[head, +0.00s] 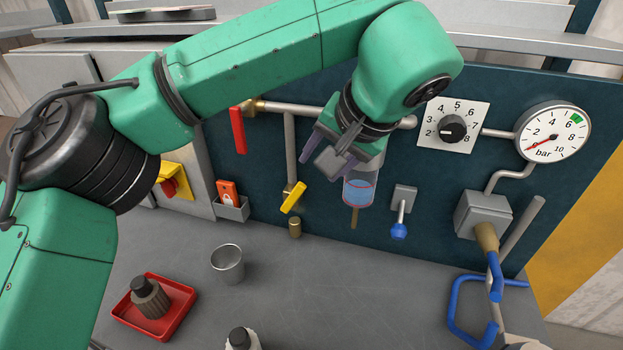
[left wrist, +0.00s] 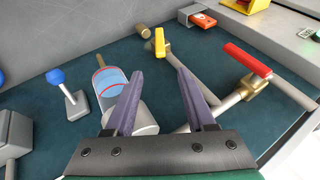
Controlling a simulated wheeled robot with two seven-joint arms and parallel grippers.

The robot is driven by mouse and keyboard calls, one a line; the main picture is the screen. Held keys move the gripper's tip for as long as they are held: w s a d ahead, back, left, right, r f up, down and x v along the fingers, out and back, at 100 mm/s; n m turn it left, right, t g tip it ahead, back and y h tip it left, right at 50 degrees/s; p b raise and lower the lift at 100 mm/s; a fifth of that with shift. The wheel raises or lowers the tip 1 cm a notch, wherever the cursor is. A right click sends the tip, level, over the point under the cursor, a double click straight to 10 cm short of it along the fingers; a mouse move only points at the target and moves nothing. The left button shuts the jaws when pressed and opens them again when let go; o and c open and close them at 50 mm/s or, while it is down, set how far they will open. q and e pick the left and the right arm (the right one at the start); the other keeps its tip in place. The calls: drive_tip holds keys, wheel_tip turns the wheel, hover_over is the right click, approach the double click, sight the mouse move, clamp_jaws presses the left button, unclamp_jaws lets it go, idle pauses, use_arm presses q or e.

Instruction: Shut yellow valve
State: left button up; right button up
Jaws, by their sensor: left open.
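The yellow valve handle (head: 293,197) is on a short vertical pipe below the horizontal pipe on the dark blue panel. It sits tilted across the pipe in the head view. It also shows at the upper middle of the left wrist view (left wrist: 160,42), beyond my fingertips. My left gripper (head: 322,150) is open and empty, above and to the right of the yellow handle and in front of the filter bowl. Its two purple fingers (left wrist: 156,82) show apart in the left wrist view, not touching the handle. My right gripper is not in view.
A red valve handle (head: 238,130) hangs left of the yellow one. A clear bowl with blue liquid (head: 359,193) is close to my gripper. A blue-knobbed lever (head: 399,230), dial (head: 453,129) and gauge (head: 553,134) are at right. A cup (head: 227,264) and red tray (head: 181,307) stand below.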

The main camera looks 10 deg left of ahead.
use_arm(q)
drive_tip(key=shift+s+r, duration=0.1)
drive_tip(key=shift+r, duration=0.15)
drive_tip(key=shift+f, duration=0.15)
drive_tip(key=c, duration=0.4)
drive_tip(key=shift+d+f+g+h+b, duration=0.2)
drive_tip(key=shift+f+g+h+b, duration=0.1)
drive_tip(key=shift+f+h+b, duration=0.45)
drive_tip(key=c, duration=0.5)
drive_tip(key=f+b, duration=0.1)
drive_tip(key=f+h, duration=0.1)
drive_tip(key=f+g+h+b, duration=0.1)
drive_tip(key=shift+s+d+f+h+b, duration=0.15)
drive_tip(key=shift+d+f+h+b, duration=0.1)
drive_tip(key=shift+d+b, duration=0.05)
clamp_jaws()
drive_tip(key=n+t+h+b, duration=0.2)
drive_tip(key=n+h+b, duration=0.4)
drive_tip(key=h+b, duration=0.5)
approach(294, 196)
drive_tip(key=a, duration=0.3)
drive_tip(key=s+a+r+t, duration=0.2)
drive_tip(key=a, duration=0.2)
drive_tip(key=s+d+p+x, duration=0.1)
drive_tip(key=p+x, duration=0.2)
drive_tip(key=x, duration=1)
drive_tip(key=shift+s+d+r+n+t, duration=0.2)
drive_tip(key=shift+s+d+n+t, duration=0.1)
drive_tip(key=shift+d+n, duration=0.1)
